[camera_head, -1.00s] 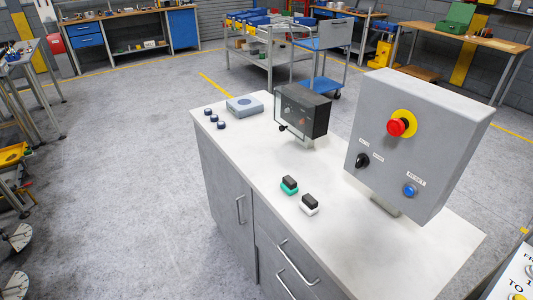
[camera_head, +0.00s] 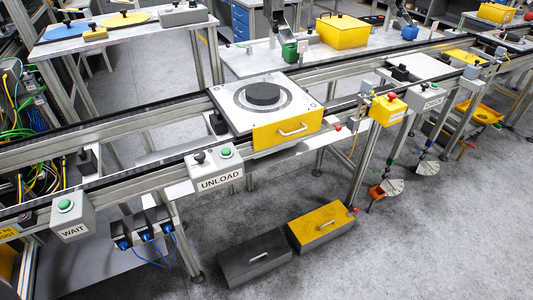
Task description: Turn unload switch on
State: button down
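The unload switch box (camera_head: 208,172) is a light grey box on the front rail of the conveyor, left of the picture's middle. Its sloped front carries the label UNLOAD. On its top are a black switch knob (camera_head: 199,157) at the left and a round green button (camera_head: 226,152) at the right. The knob is too small for me to tell which way it is turned. My gripper does not show in this view, and nothing touches the box.
A pallet with a yellow front block (camera_head: 287,131) and a black disc (camera_head: 262,94) sits on the conveyor. A WAIT box (camera_head: 72,217) with a green button is at the left. Grey (camera_head: 254,258) and yellow-topped (camera_head: 321,225) boxes stand on the floor below. Open floor lies at the lower right.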

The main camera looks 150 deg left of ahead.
aim_at(199, 155)
jog(key=u, duration=0.05)
jog(key=k, duration=0.65)
jog(key=u, duration=4.65)
